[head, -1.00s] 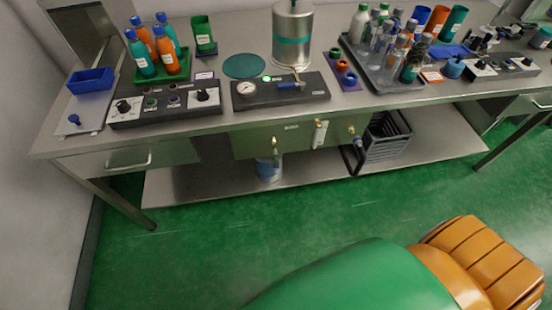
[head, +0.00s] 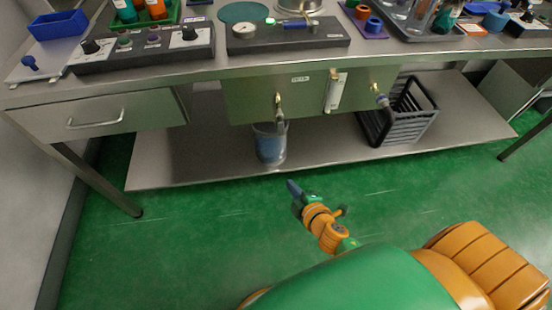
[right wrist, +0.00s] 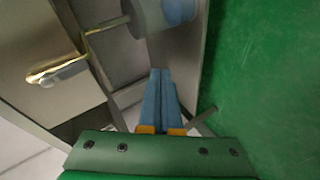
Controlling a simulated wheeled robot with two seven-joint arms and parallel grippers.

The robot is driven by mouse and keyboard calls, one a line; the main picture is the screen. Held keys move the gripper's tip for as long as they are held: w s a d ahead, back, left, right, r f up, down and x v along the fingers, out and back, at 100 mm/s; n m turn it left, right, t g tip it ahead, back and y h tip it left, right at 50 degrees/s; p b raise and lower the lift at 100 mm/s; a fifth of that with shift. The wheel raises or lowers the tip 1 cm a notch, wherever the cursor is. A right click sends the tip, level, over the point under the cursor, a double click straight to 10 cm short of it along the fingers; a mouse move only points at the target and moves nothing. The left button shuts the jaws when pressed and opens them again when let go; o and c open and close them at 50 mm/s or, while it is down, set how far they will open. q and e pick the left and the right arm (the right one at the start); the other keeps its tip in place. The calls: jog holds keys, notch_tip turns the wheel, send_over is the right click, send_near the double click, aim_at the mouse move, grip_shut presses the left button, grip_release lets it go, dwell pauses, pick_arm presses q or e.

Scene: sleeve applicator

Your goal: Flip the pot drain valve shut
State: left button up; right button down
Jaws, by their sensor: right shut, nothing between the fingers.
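A brass valve (head: 279,103) with a downward grey end sits on the front of the olive box under the bench, above a grey bucket (head: 270,145) with a blue patch. A second brass valve (head: 381,98) is at the box's right. I cannot read which one serves the pot. My right gripper (head: 293,188) is in front of and below the shelf edge, apart from both valves. In the right wrist view its blue fingers (right wrist: 161,78) are shut and empty. There, brass valve parts (right wrist: 58,68) show at upper left, near the bucket (right wrist: 160,14). My left gripper is out of view.
The metal shelf (head: 200,165) under the bench carries the bucket and a black crate (head: 400,112). A drawer (head: 97,120) is at the left. A black panel (head: 320,35) with a gauge stands on the bench. The green floor in front is clear.

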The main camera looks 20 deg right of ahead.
aim_at(280, 123)
pick_arm(q)
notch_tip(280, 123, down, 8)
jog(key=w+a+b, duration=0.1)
jog(key=b, duration=0.4)
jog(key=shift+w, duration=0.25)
pick_arm(e)
jog(key=w+a+r+n+t, duration=0.1)
jog(key=r+n+t, duration=0.1)
jog(key=r, duration=0.2)
jog(key=w+a+r+n+t+y, duration=0.1)
jog(key=w+r+n+t, duration=0.1)
jog(key=r, duration=0.3)
jog(key=shift+w+a+r+n+t+y, duration=0.3)
jog(key=shift+a+n+t, duration=0.1)
jog(key=shift+n+t, duration=0.35)
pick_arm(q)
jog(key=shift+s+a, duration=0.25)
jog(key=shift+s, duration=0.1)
pick_arm(e)
jog(key=w+d, duration=0.3)
jog(key=w, duration=0.6)
pick_arm(q)
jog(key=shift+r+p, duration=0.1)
jog(key=shift+p, duration=0.2)
